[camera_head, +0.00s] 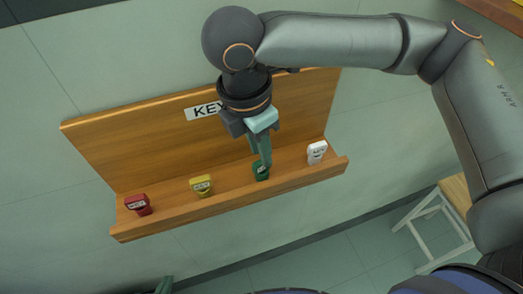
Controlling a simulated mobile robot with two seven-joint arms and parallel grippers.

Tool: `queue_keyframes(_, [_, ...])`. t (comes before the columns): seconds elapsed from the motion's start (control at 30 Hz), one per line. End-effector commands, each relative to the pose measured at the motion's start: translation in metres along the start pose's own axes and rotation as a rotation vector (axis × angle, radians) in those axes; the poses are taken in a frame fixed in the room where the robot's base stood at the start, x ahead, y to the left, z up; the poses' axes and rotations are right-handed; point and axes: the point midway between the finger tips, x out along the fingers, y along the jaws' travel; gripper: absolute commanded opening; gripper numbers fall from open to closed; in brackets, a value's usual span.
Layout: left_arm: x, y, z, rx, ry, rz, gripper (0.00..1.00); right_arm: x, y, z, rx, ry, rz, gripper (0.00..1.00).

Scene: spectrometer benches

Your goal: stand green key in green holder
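The green holder (261,173) is on the wooden shelf, between the yellow and white pieces. My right gripper (262,160) points down from above, with its teal fingers at the top of the green holder. The fingers are close together, and I cannot tell whether they touch the holder or are shut on anything. I cannot make out the green key apart from the fingers and holder. A small teal piece at the bottom left edge, seemingly the tip of my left gripper (165,286), is low and away from the shelf; its opening cannot be judged.
The shelf (180,218) has a tall wooden back (150,140) with a partly covered sign (203,111). Red (138,205), yellow (201,186) and white (317,152) labelled pieces stand along it. A stool (443,212) is at the lower right. The floor below the shelf looks clear.

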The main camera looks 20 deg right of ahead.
Motion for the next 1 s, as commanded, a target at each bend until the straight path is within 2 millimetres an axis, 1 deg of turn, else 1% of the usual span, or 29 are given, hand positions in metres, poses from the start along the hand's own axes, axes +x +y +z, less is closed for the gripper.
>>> queue_keyframes(0.1, [0.000,0.000,0.000,0.000,0.000,0.000,0.00,-0.010,0.000,0.000,0.001,0.000,0.001,0.27])
queue_keyframes(0.8, [0.000,0.000,0.000,0.000,0.000,0.000,0.00,-0.066,0.001,0.000,0.000,0.000,0.001,0.27])
queue_keyframes(1.0, [0.000,0.000,0.000,0.000,0.000,0.000,0.00,-0.079,0.000,0.000,0.000,0.001,0.000,0.27])
